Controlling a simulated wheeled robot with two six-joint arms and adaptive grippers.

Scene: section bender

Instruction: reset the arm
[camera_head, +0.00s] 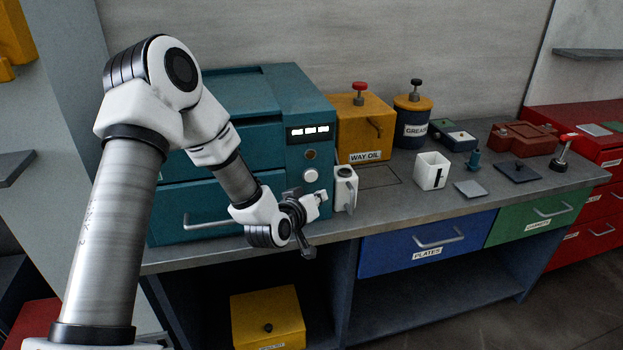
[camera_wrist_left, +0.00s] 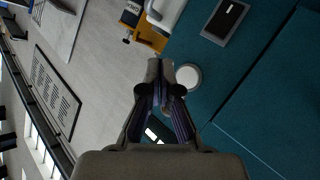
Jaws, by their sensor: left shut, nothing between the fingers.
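My left arm comes in from the left in the head view and bends down in front of the teal machine (camera_head: 262,92). My left gripper (camera_head: 321,196) is near the lower right of the machine's front, below its round white button (camera_head: 310,175). In the left wrist view the fingers (camera_wrist_left: 160,68) are closed together with nothing between them. The pale round button (camera_wrist_left: 189,76) shows just beside the fingertips there; I cannot tell whether they touch it. My right gripper is out of view.
A white upright holder (camera_head: 345,190) stands close right of my gripper. The yellow way oil box (camera_head: 364,130) and the blue grease can (camera_head: 413,125) stand behind. A white cup (camera_head: 432,171) and small plates lie rightward on the bench. Blue (camera_head: 425,240) and green drawers sit below.

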